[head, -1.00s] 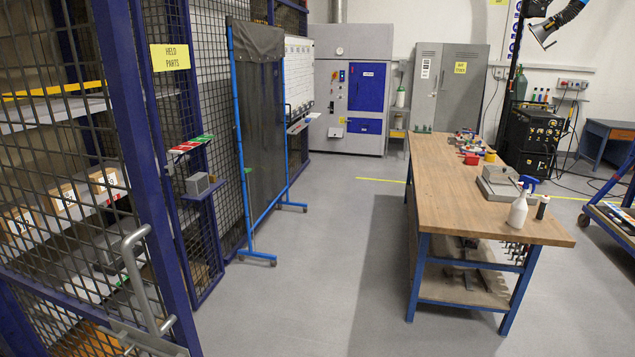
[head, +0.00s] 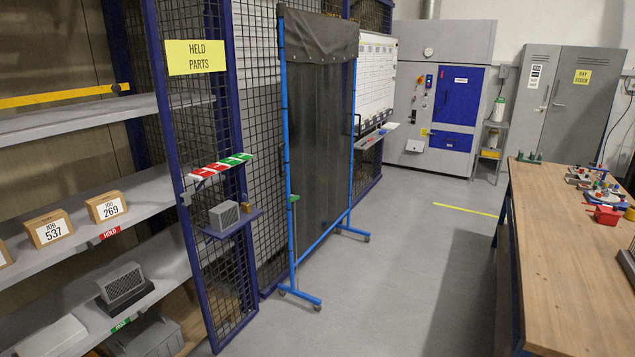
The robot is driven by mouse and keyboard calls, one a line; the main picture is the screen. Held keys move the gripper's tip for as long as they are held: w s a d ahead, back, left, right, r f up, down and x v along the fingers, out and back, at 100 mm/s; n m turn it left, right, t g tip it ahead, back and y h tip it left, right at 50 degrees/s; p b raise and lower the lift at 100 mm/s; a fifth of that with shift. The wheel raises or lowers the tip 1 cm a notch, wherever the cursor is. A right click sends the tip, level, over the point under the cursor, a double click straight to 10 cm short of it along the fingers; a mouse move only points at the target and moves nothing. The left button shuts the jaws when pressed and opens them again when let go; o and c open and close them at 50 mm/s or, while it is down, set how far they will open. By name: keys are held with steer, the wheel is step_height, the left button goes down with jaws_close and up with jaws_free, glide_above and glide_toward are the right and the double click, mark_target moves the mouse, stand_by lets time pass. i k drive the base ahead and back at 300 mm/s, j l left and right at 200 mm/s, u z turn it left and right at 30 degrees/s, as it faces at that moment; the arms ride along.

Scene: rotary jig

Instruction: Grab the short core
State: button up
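No thing in view is marked as the short core. Two grey blocks with grid-like faces show in the head view. The smaller grey block (head: 224,215) sits on a small blue ledge (head: 236,226) on the mesh panel, left of centre. The larger grey block (head: 121,284) sits on a dark base on the lower grey shelf, above a green tag, at the lower left. I cannot tell whether either one is the core. My gripper is not in view.
Grey shelves (head: 70,222) hold cartons (head: 106,207) at left, beside a mesh panel with a "HELD PARTS" sign (head: 195,57). A wheeled dark screen (head: 320,140) stands beyond. A wooden bench (head: 560,250) is at right. The floor between is clear.

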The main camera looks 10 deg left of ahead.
mark_target(225, 216)
steer(key=i+j+u, duration=0.15)
steer(key=i, duration=0.25)
steer(key=i+j+u, duration=0.2)
steer(key=i, duration=0.2)
steer(key=i+j+u, duration=0.15)
steer(key=i, duration=0.3)
steer(key=i+j+z, duration=0.1)
steer(key=j, duration=0.4)
steer(key=i+j+z, duration=0.15)
steer(key=j, duration=0.4)
steer(key=i+j+z, duration=0.1)
steer(key=j, duration=0.4)
steer(key=i+j+z, duration=0.1)
steer(key=j, duration=0.45)
steer(key=i+j+z, duration=0.1)
steer(key=j, duration=0.5)
steer(key=i+j, duration=0.1)
steer(key=j, duration=0.65)
